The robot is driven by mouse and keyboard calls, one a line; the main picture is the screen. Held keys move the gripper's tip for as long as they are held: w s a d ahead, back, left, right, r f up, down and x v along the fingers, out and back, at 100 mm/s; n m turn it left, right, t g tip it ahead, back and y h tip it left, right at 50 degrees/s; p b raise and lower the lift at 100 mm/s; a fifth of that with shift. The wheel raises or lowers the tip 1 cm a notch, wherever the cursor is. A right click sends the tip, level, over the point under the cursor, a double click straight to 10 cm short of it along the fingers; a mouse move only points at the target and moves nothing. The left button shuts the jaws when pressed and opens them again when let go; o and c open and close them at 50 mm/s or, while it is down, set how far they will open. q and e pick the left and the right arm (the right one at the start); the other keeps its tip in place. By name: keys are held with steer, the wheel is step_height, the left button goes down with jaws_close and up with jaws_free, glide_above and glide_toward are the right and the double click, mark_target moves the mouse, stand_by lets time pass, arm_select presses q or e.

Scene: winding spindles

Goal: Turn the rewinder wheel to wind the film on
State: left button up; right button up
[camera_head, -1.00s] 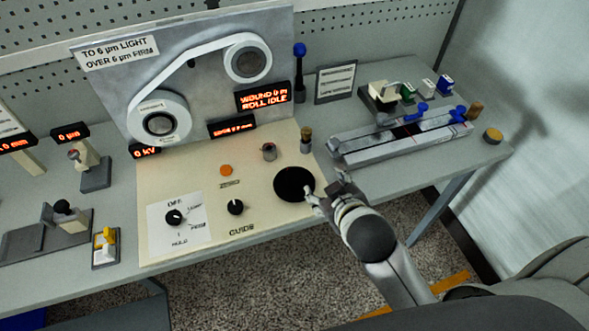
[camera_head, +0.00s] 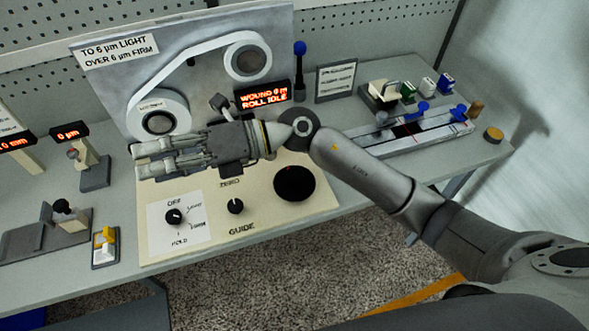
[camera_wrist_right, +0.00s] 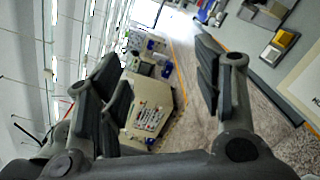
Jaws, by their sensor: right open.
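The black round wheel (camera_head: 294,184) lies on the right part of the cream control panel (camera_head: 270,222), with nothing on it. White film (camera_head: 190,62) runs between the lower left reel (camera_head: 158,122) and the upper right reel (camera_head: 248,62) on the upright grey plate. My right gripper (camera_head: 140,160) is open and empty. It points left above the panel, in front of the lower reel and well left of the wheel. Its spread fingers also show in the right wrist view (camera_wrist_right: 160,62). The arm hides the panel's back part. My left gripper is not in view.
A red-lit display (camera_head: 263,95) reads about "WOUND 0 m, ROLL IDLE". A dial (camera_head: 174,217) and a guide knob (camera_head: 235,206) sit on the panel. A blue-topped post (camera_head: 300,70) stands behind. A long rail fixture (camera_head: 420,130) lies right, partly behind my arm.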

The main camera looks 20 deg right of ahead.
steer(key=w+d+f+n+g+h, duration=0.1)
steer(key=d+f+n+h, duration=0.2)
steer(key=f+h, duration=0.4)
steer(key=t+h, duration=0.1)
steer(key=h, duration=1)
glide_toward(295, 173)
step_height(295, 173, down, 8)
steer(key=p, duration=0.3)
steer(key=shift+d, duration=0.1)
steer(key=shift+f, duration=0.6)
steer(key=c, duration=1)
steer(key=shift+m, duration=0.3)
